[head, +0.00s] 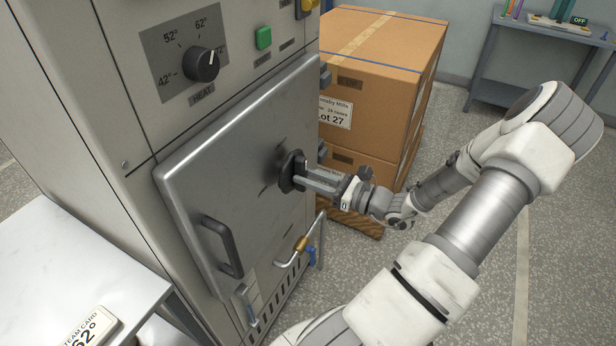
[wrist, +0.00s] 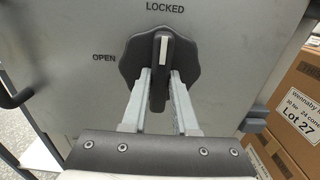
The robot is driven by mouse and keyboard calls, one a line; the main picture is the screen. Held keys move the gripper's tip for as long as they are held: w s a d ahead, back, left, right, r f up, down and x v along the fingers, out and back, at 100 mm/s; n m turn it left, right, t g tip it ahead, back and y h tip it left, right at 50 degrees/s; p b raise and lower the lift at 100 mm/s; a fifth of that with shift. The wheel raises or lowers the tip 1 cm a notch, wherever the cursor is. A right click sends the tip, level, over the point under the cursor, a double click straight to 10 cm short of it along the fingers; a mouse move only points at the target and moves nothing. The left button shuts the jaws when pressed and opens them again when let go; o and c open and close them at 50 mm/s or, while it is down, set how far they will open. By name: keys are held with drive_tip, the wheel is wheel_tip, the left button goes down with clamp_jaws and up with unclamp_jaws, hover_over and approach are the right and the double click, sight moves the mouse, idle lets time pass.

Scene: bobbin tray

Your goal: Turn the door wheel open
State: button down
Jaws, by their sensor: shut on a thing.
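The door wheel (head: 290,172) is a dark lobed knob on the grey metal door (head: 205,150) of a cabinet. In the wrist view the wheel (wrist: 140,62) has a raised bar with a pale pointer line (wrist: 163,50). The pointer stands nearly upright, toward the printed word LOCKED (wrist: 165,7). The word OPEN (wrist: 104,57) is printed to the left of the wheel. My gripper (wrist: 159,90) is shut on the wheel's bar, one finger on each side. In the head view my gripper (head: 312,180) reaches the wheel from the right.
A black door handle (head: 222,247) is at the door's lower left. A heat dial (head: 202,65) and green button (head: 264,37) sit above. Stacked cardboard boxes (head: 395,70) stand close behind my gripper. A white table (head: 60,260) is at left.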

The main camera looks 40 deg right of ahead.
drive_tip(key=shift+n, duration=0.5)
drive_tip(key=n+b, duration=1)
drive_tip(key=n, duration=0.6)
drive_tip(key=shift+n, duration=0.4)
drive_tip(key=shift+d+b, duration=0.1)
drive_tip(key=shift+b, duration=0.2)
drive_tip(key=c, duration=0.7)
unclamp_jaws()
drive_tip(key=p+v, duration=0.2)
drive_tip(key=v, duration=1.5)
drive_tip(key=shift+s+d, duration=0.1)
drive_tip(key=shift+s, duration=0.1)
